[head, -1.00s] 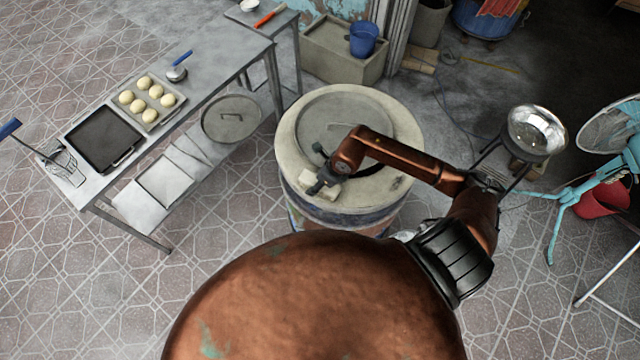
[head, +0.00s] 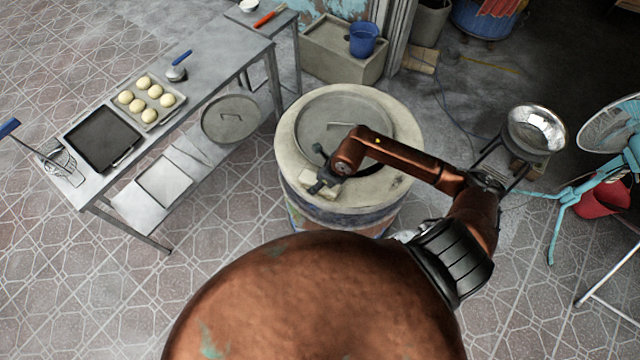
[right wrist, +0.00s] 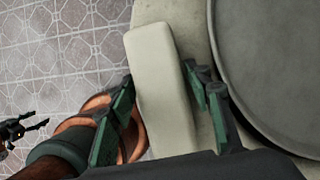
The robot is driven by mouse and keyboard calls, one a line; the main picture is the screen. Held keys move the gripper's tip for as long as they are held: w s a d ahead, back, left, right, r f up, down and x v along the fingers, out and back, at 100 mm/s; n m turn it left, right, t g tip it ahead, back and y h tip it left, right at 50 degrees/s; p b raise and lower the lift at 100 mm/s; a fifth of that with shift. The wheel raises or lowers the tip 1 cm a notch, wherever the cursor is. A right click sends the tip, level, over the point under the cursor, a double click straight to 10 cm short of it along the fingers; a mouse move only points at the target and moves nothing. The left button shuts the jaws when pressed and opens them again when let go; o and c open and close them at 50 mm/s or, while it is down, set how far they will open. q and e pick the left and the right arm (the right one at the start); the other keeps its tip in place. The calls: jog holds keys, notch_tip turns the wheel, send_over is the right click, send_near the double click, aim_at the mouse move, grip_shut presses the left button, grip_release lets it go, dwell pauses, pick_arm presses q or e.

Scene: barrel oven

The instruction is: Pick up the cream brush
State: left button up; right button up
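The cream brush (head: 312,182) looks like a pale block at the front left of the round oven's top rim in the head view. My right gripper (head: 320,184) is at it, partly covering it. In the right wrist view the brush (right wrist: 160,85) lies lengthwise between the two fingers of my right gripper (right wrist: 160,90). The fingers are apart, one along each side, with a narrow gap showing on the left. Its near end is hidden by the gripper body. A dark two-pronged gripper, my left one (right wrist: 25,128), shows small at the left edge with its prongs apart.
The barrel oven (head: 293,130) has a round grey lid (head: 340,108) with a handle, close to the right gripper. A metal table (head: 215,80) at left holds a tray of dough balls (head: 150,115) and a dark pan (head: 103,138). A fan (head: 610,125) stands at right.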

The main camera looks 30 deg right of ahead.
jog(key=c, duration=0.5)
pick_arm(q)
jog(key=shift+s, duration=0.4)
pick_arm(e)
jog(key=c, duration=0.4)
pick_arm(q)
jog(key=shift+r, duration=0.1)
pick_arm(e)
jog(key=shift+r, duration=0.1)
jog(key=shift+r+p, duration=0.2)
jog(key=shift+p, duration=0.15)
notch_tip(320, 180, up, 2)
jog(key=shift+w+r, duration=0.1)
jog(key=shift+r, duration=0.1)
jog(key=s+d+r, duration=0.1)
jog(key=r, duration=0.1)
jog(key=s+r, duration=0.1)
jog(key=s+d+r+b, duration=0.1)
jog(key=s+r, duration=0.1)
jog(key=shift+d+r, duration=0.35)
pick_arm(q)
jog(key=shift+f, duration=0.55)
pick_arm(e)
jog(key=s+d+r, duration=0.4)
jog(key=s, duration=0.4)
jog(key=shift+d+r, duration=0.35)
jog(key=shift+r, duration=0.05)
